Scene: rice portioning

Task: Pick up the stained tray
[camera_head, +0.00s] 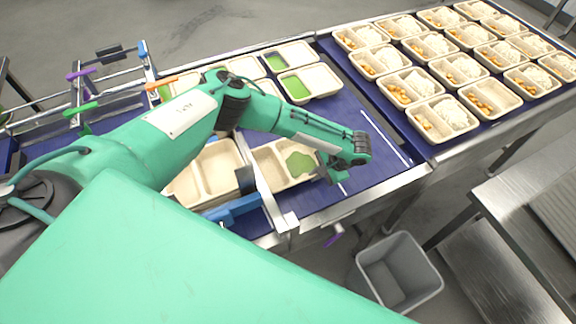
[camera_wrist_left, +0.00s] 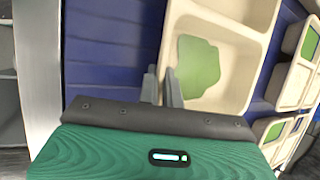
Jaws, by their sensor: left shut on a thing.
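The stained tray (camera_head: 271,164) is a cream two-compartment tray on the near end of the blue belt, with an irregular green patch in its right compartment. In the left wrist view, the stained tray (camera_wrist_left: 231,25) lies just beyond the fingers, its green patch in plain sight. My left gripper (camera_head: 337,173) is at the tray's right end. In the left wrist view, the fingers of my left gripper (camera_wrist_left: 161,82) are shut on the tray's side wall, one on each side. My right gripper is not in view.
An empty cream tray (camera_head: 213,168) lies left of the stained one, across a metal guide rail (camera_head: 262,186). Trays with neat green portions (camera_head: 297,88) lie behind my arm. Filled rice trays (camera_head: 440,118) stand on the right belt. A grey bin (camera_head: 398,272) is on the floor.

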